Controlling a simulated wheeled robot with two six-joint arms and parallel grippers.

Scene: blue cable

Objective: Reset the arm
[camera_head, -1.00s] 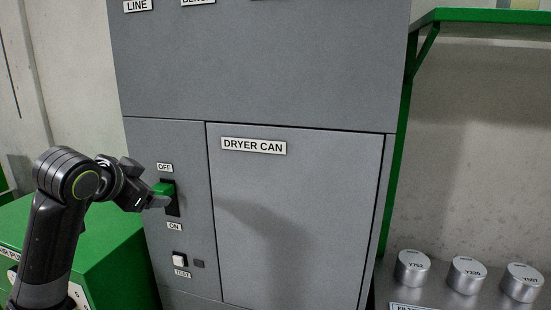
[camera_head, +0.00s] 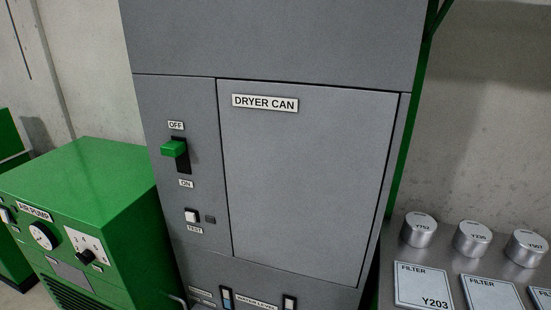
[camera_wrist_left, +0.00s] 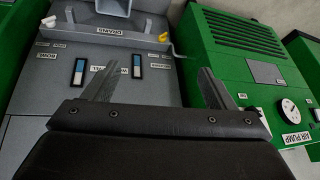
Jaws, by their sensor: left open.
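My left arm and gripper are out of the head view. In the left wrist view my left gripper (camera_wrist_left: 160,88) is open, its two fingers wide apart with nothing between them. Beyond the fingers are the lower front of the grey cabinet (camera_wrist_left: 150,75) and the green air pump box (camera_wrist_left: 235,60), which look upside down in this view. In the head view a green switch lever (camera_head: 173,149) sits at the upper end of its black slot, beside the OFF label. My right gripper is not in view.
The grey cabinet with the DRYER CAN door (camera_head: 310,180) fills the middle of the head view. The green air pump box (camera_head: 100,185) stands to its left. Several metal cans (camera_head: 420,230) and filter boxes (camera_head: 424,285) stand on a bench at right.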

